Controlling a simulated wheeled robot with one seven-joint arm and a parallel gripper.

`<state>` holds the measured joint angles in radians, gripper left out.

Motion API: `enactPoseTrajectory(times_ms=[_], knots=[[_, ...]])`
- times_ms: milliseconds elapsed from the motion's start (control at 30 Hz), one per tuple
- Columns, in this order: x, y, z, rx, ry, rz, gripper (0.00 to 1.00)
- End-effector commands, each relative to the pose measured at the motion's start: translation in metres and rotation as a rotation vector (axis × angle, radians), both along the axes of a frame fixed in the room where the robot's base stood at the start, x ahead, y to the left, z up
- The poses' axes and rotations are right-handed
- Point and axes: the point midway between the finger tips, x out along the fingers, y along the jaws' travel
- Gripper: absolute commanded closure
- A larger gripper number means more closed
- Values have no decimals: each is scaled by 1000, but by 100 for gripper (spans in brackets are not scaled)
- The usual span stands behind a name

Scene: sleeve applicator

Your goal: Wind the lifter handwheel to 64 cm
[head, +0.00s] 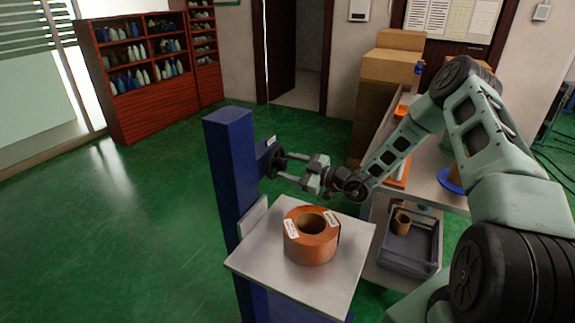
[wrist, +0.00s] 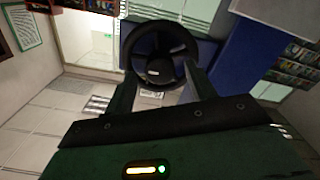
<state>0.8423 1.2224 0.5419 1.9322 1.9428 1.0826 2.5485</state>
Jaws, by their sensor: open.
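The lifter's blue column (head: 228,165) stands left of centre in the head view. Its black handwheel (head: 274,164) sits on a blue housing on the column's right side, facing my gripper. The handwheel also shows in the wrist view (wrist: 160,41), ahead of the fingers. My gripper (head: 290,172) is open, with its fingers reaching left to the wheel. In the wrist view its fingers (wrist: 160,88) lie at the lower left and lower right of the wheel. I cannot tell whether they touch the rim. The lifter's platform (head: 262,273) carries an orange roll (head: 306,250). No height reading is legible.
A bench with a grey tray (head: 405,262) and a blue dish (head: 452,181) stands at the right. Cardboard boxes (head: 388,66) are stacked behind. A red-brown shelf (head: 150,100) stands at the back left. The green floor (head: 150,225) left of the column is clear.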

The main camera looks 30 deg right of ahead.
Motion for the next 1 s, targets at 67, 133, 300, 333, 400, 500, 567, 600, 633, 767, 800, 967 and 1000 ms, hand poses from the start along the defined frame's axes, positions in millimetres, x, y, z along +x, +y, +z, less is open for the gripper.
enactPoseTrajectory(times_ms=[67, 133, 300, 333, 400, 500, 567, 600, 633, 767, 800, 967, 1000], knots=[[6, 5, 0, -1, -1, 1, 45], [9, 6, 0, 0, 0, 0, 45], [12, 8, 0, 0, 0, 0, 45], [12, 8, 0, 0, 0, 0, 45], [12, 8, 0, 0, 0, 0, 45], [11, 8, 0, 0, 0, 0, 56], [11, 8, 0, 0, 0, 0, 72], [11, 8, 0, -1, -1, 0, 84], [11, 8, 0, -1, -1, 0, 89], [11, 8, 0, -1, -1, 0, 89], [11, 8, 0, -3, -2, 0, 89], [11, 7, 1, -25, -17, 0, 89], [11, 7, 1, -36, -24, 0, 89]])
